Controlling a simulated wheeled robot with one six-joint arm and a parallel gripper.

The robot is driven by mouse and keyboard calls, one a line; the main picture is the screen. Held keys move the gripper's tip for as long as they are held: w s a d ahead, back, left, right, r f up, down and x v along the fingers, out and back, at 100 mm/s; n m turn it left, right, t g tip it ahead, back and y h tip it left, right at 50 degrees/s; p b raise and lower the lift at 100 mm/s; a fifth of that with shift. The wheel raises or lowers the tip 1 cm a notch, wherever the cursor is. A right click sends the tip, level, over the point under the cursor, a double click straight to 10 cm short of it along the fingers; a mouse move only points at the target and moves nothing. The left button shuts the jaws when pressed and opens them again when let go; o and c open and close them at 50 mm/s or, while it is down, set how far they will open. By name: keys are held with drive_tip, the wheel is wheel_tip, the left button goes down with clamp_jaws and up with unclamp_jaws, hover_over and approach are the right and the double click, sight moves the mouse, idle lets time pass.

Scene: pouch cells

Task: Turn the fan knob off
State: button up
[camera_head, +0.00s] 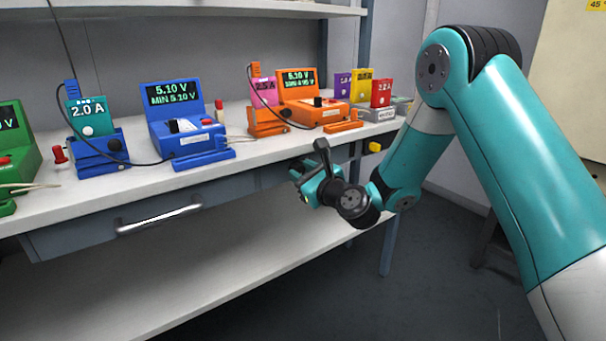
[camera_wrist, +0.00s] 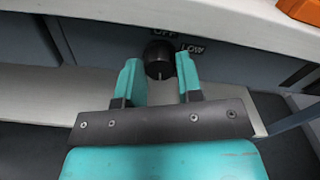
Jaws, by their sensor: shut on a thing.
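The fan knob (camera_wrist: 158,54) is a round black knob on the bench's front panel, with the labels OFF above it and LOW to its upper right in the wrist view. A small light mark shows on its lower edge. My gripper (camera_wrist: 158,68) has its two teal fingers around the knob, one on each side, and is shut on it. In the head view my gripper (camera_head: 303,173) is at the bench front below the worktop edge, and the knob is hidden there.
Above stands a worktop (camera_head: 215,180) with a blue meter (camera_head: 185,125), an orange meter (camera_head: 312,108) and a teal pouch cell (camera_head: 87,117) in a blue holder. A drawer handle (camera_head: 158,220) and a yellow knob (camera_head: 374,147) are on the bench front. An orange object (camera_wrist: 301,10) shows top right in the wrist view.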

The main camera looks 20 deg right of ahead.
drive_tip(key=n, duration=0.4)
drive_tip(key=shift+n+b, duration=0.3)
drive_tip(key=shift+b, duration=0.1)
drive_tip(key=n+b, duration=0.1)
drive_tip(key=n, duration=0.3)
drive_tip(key=n+b, duration=0.2)
drive_tip(key=n, duration=0.2)
drive_tip(key=shift+f, duration=0.1)
drive_tip(key=n+b, duration=0.2)
drive_tip(key=n, duration=0.2)
drive_tip(key=shift+n+b, duration=6.45)
drive_tip(key=shift+n, duration=1.95)
